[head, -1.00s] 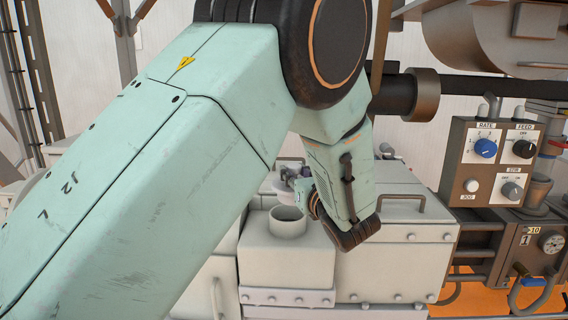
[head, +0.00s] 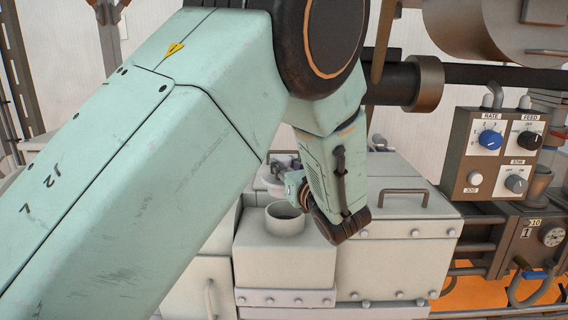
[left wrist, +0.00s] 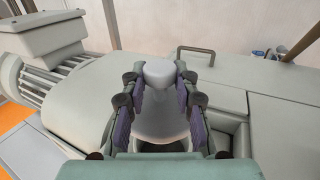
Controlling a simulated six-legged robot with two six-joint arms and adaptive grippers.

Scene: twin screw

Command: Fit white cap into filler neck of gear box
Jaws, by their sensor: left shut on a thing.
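The gear box (head: 258,255) is a pale grey housing in the middle of the head view. Its filler neck (head: 285,222) is a short, open, upright cylinder on top. My left gripper (head: 277,172) is just behind and above the neck in the head view, partly hidden by my own arm. In the left wrist view my left gripper (left wrist: 160,80) has its purple-padded fingers shut on the white cap (left wrist: 160,72), whose rounded end shows between the fingertips. The cap is apart from the neck. My right gripper is not in view.
A grey housing with a bar handle (head: 403,192) stands right of the neck. A control panel (head: 495,155) with knobs is at the right. A dark horizontal pipe (head: 480,86) runs behind. My left arm covers much of the left side.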

